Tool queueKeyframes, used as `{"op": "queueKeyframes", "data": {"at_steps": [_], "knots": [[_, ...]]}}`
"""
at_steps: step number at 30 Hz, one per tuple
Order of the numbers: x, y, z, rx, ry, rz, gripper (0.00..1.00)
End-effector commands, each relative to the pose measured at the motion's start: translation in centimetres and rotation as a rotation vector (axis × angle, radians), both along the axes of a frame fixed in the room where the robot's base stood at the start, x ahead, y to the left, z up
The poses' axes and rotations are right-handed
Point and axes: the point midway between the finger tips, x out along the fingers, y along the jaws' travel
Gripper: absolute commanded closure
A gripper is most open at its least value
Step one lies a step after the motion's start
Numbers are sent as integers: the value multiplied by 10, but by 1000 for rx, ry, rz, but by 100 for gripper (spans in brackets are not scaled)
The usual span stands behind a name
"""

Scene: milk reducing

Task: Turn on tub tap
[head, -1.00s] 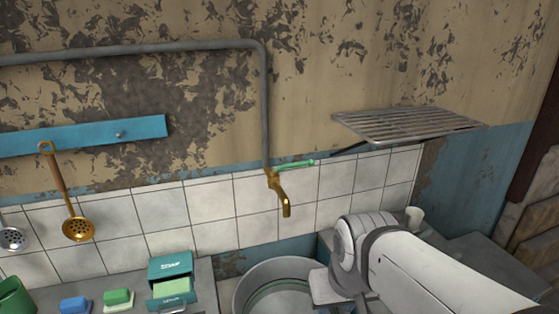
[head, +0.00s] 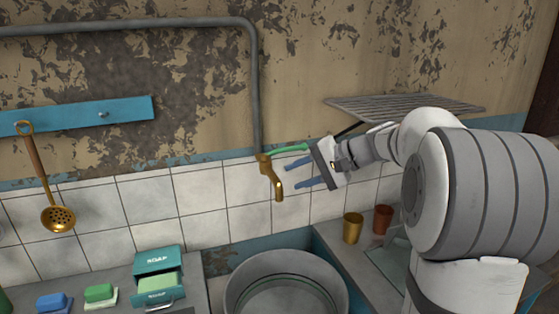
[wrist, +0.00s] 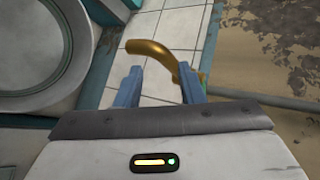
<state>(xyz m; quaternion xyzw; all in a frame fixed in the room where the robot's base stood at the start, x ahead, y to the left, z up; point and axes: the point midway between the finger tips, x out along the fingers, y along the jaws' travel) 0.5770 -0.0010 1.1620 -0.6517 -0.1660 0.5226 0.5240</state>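The brass tap (head: 275,182) hangs from a grey pipe on the tiled wall in the head view. Its green handle (head: 287,149) sticks out to the right from its top. My gripper (head: 291,176) is just right of the tap, its two blue fingers spread apart and empty, pointing left toward the tap, with the handle near the upper finger. Whether a finger touches the tap or handle I cannot tell.
A round grey tub (head: 240,292) stands below the tap. A metal rack (head: 400,104) is on the wall above my arm. A brass cup (head: 352,228) and a brown cup (head: 382,219) stand right of the tub. A soap box (head: 158,260) is at left.

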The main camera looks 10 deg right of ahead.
Motion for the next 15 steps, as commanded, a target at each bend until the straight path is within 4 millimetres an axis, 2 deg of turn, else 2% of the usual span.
{"op": "queueKeyframes", "data": {"at_steps": [1, 3, 6, 11, 15], "knots": [[22, -14, -4, 71, -22, -27, 65], [45, -30, 2, 160, -63, -54, 65], [68, -51, 10, 255, -114, -82, 65], [87, -70, 18, 339, -165, -106, 65], [96, -66, 20, 356, -177, -109, 65]]}}
